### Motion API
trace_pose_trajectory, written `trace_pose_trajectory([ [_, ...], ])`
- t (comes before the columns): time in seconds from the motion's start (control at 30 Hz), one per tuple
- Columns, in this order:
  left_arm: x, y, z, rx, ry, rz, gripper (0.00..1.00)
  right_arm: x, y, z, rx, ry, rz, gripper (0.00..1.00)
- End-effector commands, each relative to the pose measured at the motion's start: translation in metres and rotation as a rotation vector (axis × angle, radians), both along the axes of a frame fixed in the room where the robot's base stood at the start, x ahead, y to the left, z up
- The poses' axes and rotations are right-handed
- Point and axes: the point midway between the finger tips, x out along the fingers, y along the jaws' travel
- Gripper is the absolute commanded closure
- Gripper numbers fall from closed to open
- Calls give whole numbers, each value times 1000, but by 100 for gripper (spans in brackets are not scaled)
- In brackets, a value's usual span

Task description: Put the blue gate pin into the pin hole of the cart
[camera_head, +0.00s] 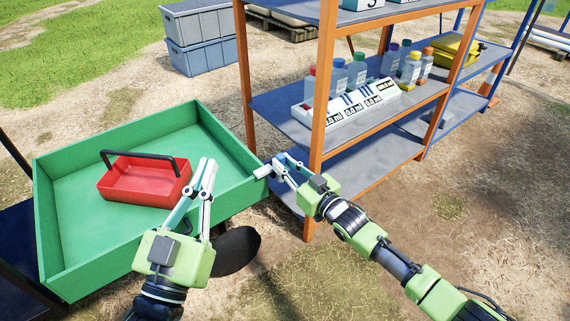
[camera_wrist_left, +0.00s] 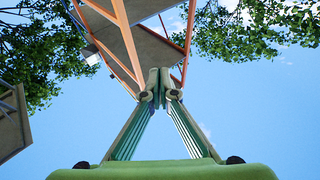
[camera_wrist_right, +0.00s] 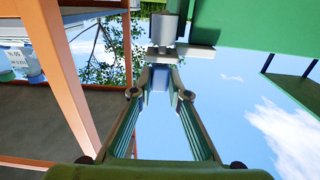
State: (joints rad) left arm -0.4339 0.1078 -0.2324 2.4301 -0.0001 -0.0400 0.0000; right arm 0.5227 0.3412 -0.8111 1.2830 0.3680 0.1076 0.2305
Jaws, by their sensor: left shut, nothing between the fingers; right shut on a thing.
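The green cart (camera_head: 95,262) is at the left in the head view. A pale grey cylinder (camera_head: 263,172) shows at its right corner, and in the right wrist view it is a grey cylinder (camera_wrist_right: 163,27) beside the green wall. My right gripper (camera_head: 279,164) is shut at this corner. A small blue piece, the blue gate pin (camera_wrist_right: 160,79), shows between its fingers just below the grey parts. I cannot tell whether the pin is inside the hole; the hole's opening is hidden. My left gripper (camera_head: 208,166) is shut and empty over the cart's right part.
A red carrier (camera_head: 145,183) with a black handle sits in the cart. An orange-framed shelf (camera_head: 318,120) with bottles and a white labelled rack (camera_head: 350,106) stands close behind my right gripper. Grey bins (camera_head: 205,50) are behind. Bare ground lies at the right.

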Motion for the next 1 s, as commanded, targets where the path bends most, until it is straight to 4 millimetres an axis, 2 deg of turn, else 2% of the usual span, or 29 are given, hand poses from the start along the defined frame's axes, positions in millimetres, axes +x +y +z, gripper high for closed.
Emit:
trace_pose_trajectory([
  [0.93, -10, 0, 19, -30, -102, -6, 100, 0, 0, -6, 1, -1, 0, 100],
  [0.97, -10, 0, 20, -31, -106, -6, 100, 0, 0, -6, 1, -1, 0, 81],
  [1.0, -10, 0, 21, -31, -109, -6, 100, 0, 0, -6, 1, -1, 0, 71],
])
